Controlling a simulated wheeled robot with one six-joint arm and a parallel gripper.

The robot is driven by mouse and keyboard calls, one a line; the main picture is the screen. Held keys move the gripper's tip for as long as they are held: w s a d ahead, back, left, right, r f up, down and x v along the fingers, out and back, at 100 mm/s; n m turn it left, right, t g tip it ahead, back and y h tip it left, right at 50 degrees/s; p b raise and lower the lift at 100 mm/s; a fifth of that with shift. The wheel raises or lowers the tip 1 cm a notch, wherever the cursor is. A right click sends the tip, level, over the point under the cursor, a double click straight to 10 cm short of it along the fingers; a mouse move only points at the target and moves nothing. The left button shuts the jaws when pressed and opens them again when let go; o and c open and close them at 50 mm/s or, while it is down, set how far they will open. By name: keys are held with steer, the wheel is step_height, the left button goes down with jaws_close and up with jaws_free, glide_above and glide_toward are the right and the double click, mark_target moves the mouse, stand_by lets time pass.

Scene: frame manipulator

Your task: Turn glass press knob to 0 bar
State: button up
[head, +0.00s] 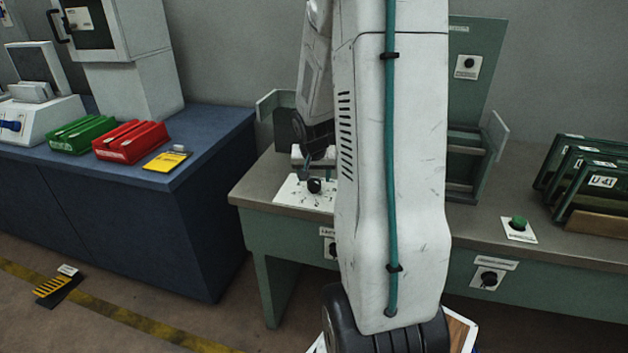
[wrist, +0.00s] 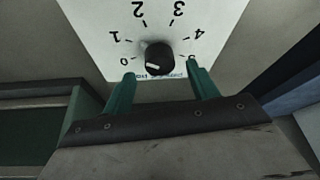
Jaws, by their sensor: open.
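The knob (wrist: 158,57) is black and round, with a short white mark on its lower left in the wrist view. It sits on a white dial plate (wrist: 200,15) with upside-down numbers from 0 at the left to a partly hidden one at the right. In the head view the knob (head: 314,186) stands on the bench left of my arm. My gripper (wrist: 161,73) is open, its two teal fingers on either side of the knob's near side, with gaps visible. Whether the fingers reach down around the knob is unclear. My arm hides part of the plate.
Green and red bins (head: 131,141) sit on the blue cabinet at left. A green button (head: 518,222) and dark green frames (head: 590,180) are on the bench at right. Other black knobs (head: 488,279) are on the bench front. An upright green panel (head: 475,90) stands behind my arm.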

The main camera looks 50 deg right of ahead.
steer(key=shift+x, duration=1.3)
steer(key=c, duration=1)
steer(key=shift+s+n, duration=0.1)
steer(key=shift+n, duration=0.2)
steer(key=shift+d+n+t+y, duration=0.1)
steer(key=shift+n+t+y, duration=0.3)
steer(key=shift+n, duration=0.9)
steer(key=shift+d+n+t+y, duration=0.1)
steer(key=shift+n+t+y, duration=0.3)
steer(key=shift+n, duration=0.9)
steer(key=shift+s, duration=0.1)
